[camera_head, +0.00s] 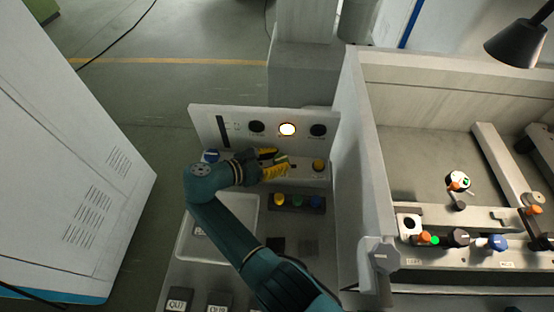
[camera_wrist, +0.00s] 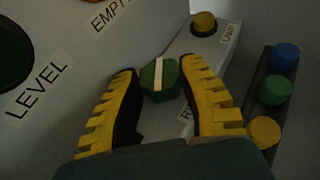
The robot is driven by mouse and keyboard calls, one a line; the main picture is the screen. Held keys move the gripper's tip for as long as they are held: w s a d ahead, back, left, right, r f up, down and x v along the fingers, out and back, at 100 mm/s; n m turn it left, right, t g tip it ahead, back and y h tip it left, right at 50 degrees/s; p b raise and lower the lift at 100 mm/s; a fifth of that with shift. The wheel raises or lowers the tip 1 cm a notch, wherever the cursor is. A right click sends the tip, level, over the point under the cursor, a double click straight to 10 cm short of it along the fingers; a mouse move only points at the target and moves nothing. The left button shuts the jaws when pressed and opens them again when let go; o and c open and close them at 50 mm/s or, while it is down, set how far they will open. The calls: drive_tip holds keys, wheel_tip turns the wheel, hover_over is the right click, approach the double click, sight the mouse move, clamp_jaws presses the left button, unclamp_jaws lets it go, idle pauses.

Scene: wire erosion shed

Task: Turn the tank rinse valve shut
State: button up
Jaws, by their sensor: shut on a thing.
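The rinse valve appears as a green faceted knob (camera_wrist: 152,84) with a white stripe across its top. It sits on a pale ledge beside a partly hidden label beginning with "R". In the wrist view its stripe runs nearly straight up the picture. My gripper (camera_wrist: 160,70) has its yellow ribbed fingers on either side of the knob and is shut on it. In the head view my gripper (camera_head: 279,161) reaches the ledge from the left, and the fingers partly cover the green knob (camera_head: 282,159).
A yellow-orange knob (camera_head: 318,165) labelled "LAMP" stands right of the valve, and a blue knob (camera_head: 210,156) stands left. Behind rises a panel (camera_head: 202,117) with one lit round lamp (camera_head: 287,129). A strip (camera_head: 297,209) with yellow, green and blue caps lies in front.

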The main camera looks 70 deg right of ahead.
drive_tip(key=o, duration=1.2)
drive_tip(key=shift+s+f, duration=0.2)
drive_tip(key=shift+w+r, duration=0.1)
drive_tip(key=shift+w+a+r, duration=0.1)
drive_tip(key=shift+r, duration=0.05)
drive_tip(key=v, duration=0.7)
drive_tip(key=shift+a, duration=0.3)
